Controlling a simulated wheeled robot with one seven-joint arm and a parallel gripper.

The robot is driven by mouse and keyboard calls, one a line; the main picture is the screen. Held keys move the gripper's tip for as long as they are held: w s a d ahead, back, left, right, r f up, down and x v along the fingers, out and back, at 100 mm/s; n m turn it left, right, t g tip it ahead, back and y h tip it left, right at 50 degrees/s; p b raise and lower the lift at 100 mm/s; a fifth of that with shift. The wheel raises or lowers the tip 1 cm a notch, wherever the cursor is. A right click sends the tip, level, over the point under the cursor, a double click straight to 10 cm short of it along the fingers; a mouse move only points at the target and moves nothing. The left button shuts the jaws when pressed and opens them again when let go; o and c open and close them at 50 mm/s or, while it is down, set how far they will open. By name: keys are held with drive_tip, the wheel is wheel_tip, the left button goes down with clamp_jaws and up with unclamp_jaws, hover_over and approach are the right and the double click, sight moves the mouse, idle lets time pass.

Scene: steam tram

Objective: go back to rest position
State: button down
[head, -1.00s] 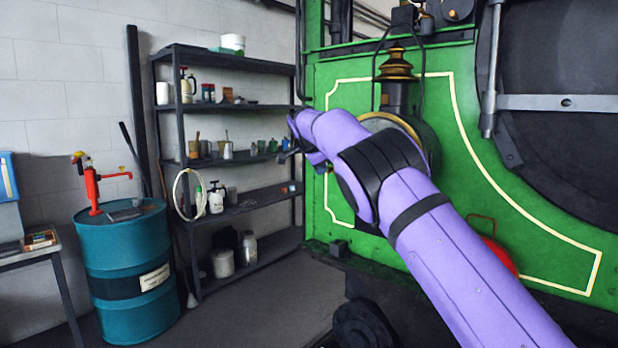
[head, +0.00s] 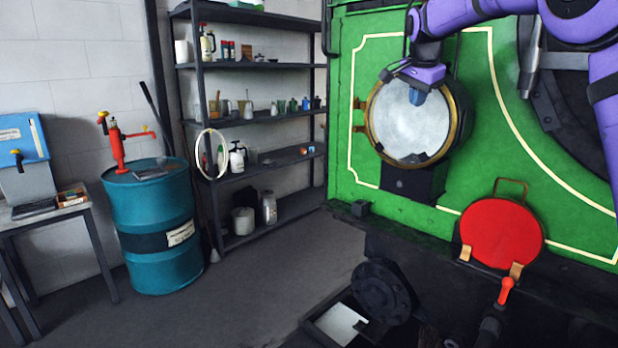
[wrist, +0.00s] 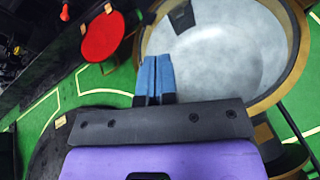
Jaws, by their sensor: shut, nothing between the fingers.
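My gripper (head: 417,96) is shut and empty. It hangs pointing down in front of the upper part of the round lamp (head: 415,138), which has a pale glass face and a brass rim. In the wrist view, the blue fingers (wrist: 153,78) lie side by side over the pale lamp face (wrist: 225,50). I cannot tell whether they touch it. My purple arm comes in from the upper right and is bent, and it hides part of the green tram front above the lamp.
The green tram front (head: 480,150) fills the right side, with a red round cover (head: 500,233) low on it. A dark shelf (head: 255,65) with bottles and jars stands to the left. A teal drum (head: 155,225) and a table (head: 30,220) stand further left. Grey floor (head: 250,290) is clear between.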

drive_tip(key=s+d+n+y, duration=0.1)
drive_tip(key=s+d+n, duration=0.15)
drive_tip(key=s, duration=1.05)
drive_tip(key=s+d+n+y, duration=0.1)
drive_tip(key=s+d+n, duration=0.15)
drive_tip(key=s, duration=1.05)
drive_tip(key=s+f+n, duration=0.2)
drive_tip(key=s+f, duration=0.2)
drive_tip(key=s, duration=0.3)
drive_tip(key=s+a+f+n, duration=0.1)
drive_tip(key=s+f+n, duration=0.1)
drive_tip(key=s+f, duration=0.2)
drive_tip(key=s+a+f+n, duration=0.1)
drive_tip(key=s+f+n, duration=0.2)
drive_tip(key=s, duration=0.7)
drive_tip(key=shift+s+f+h, duration=0.3)
drive_tip(key=shift+s+f, duration=0.05)
drive_tip(key=shift+f, duration=0.4)
drive_tip(key=shift+r, duration=0.2)
